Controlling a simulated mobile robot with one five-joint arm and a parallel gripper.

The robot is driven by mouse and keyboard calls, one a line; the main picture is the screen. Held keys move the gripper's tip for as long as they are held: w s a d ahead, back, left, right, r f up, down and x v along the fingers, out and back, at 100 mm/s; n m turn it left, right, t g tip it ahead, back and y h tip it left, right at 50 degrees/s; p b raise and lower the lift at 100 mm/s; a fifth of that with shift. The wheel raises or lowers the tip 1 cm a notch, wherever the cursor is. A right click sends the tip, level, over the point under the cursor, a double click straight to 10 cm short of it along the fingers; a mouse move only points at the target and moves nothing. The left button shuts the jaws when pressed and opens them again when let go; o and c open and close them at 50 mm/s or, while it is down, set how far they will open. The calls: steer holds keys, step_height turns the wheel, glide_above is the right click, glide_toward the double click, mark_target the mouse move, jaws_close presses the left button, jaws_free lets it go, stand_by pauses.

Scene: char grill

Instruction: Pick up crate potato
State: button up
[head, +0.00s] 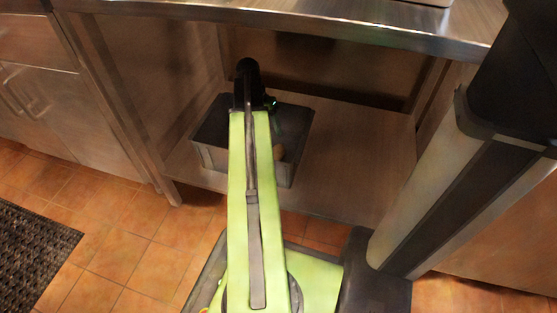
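A dark, open-topped crate (301,132) stands on the lower shelf under the counter, with my arm stretched over it. A small tan rounded thing, probably the potato (280,153), shows inside the crate just right of my arm. It is partly hidden by the arm. My gripper (272,104) is dark and small at the far end of the arm, over the back part of the crate. Its fingers are mostly hidden, so I cannot see whether they are open or hold anything. The crate's middle is hidden behind the arm.
The wooden shelf (360,150) is bare right of the crate. The metal counter edge (330,28) runs above the arm. Cabinets (60,115) stand at left. A dark mat (35,255) lies on the orange tile floor (115,235).

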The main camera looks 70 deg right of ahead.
mark_target(277, 147)
steer(key=b+x, duration=0.8)
steer(key=x, duration=0.2)
steer(key=shift+s, duration=0.1)
steer(key=shift+r, duration=0.2)
steer(key=shift+c, duration=0.2)
jaws_close()
